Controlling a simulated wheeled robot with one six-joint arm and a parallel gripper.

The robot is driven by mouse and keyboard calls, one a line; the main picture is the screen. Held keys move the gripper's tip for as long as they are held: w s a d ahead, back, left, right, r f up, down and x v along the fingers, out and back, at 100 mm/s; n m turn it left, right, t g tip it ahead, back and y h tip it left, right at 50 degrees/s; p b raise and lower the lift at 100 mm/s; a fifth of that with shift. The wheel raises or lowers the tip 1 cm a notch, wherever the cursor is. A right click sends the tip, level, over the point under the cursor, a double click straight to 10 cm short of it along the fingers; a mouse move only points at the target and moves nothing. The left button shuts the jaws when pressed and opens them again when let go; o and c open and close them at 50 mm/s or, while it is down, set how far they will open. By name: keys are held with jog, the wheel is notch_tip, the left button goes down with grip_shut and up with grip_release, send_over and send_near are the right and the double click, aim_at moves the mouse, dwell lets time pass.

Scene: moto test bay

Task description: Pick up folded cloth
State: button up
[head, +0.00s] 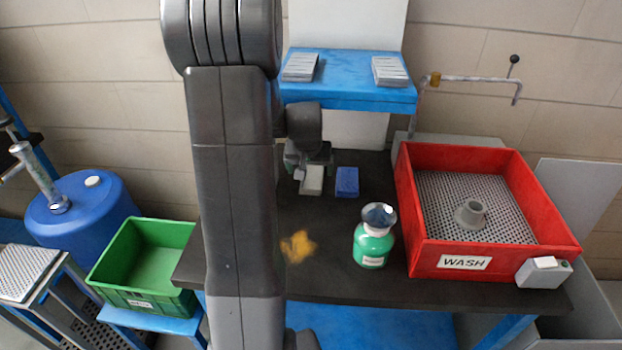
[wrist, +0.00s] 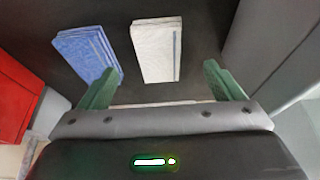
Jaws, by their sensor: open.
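A white folded cloth (head: 312,181) with a thin blue stripe lies on the dark bench, and it also shows in the wrist view (wrist: 157,48). A blue folded cloth (head: 347,182) lies beside it; in the wrist view the blue cloth (wrist: 86,53) is left of the white one. My gripper (head: 312,167) is over the white cloth in the head view. In the wrist view its green fingers (wrist: 158,80) are spread wide and empty, with the white cloth ahead between them and the blue cloth near the left finger. The gap in height cannot be told.
A green bottle with a metal funnel (head: 374,239) stands on the bench, right of a yellow-brown patch (head: 297,246). A red WASH tray (head: 416,240) takes the right side. A blue shelf (head: 345,92) stands behind. A green crate (head: 135,297) is at the left.

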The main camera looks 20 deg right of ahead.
aim_at(311, 180)
jog(key=shift+p+x, duration=0.6)
jog(key=shift+x, duration=2.6)
jog(key=c, duration=1.1)
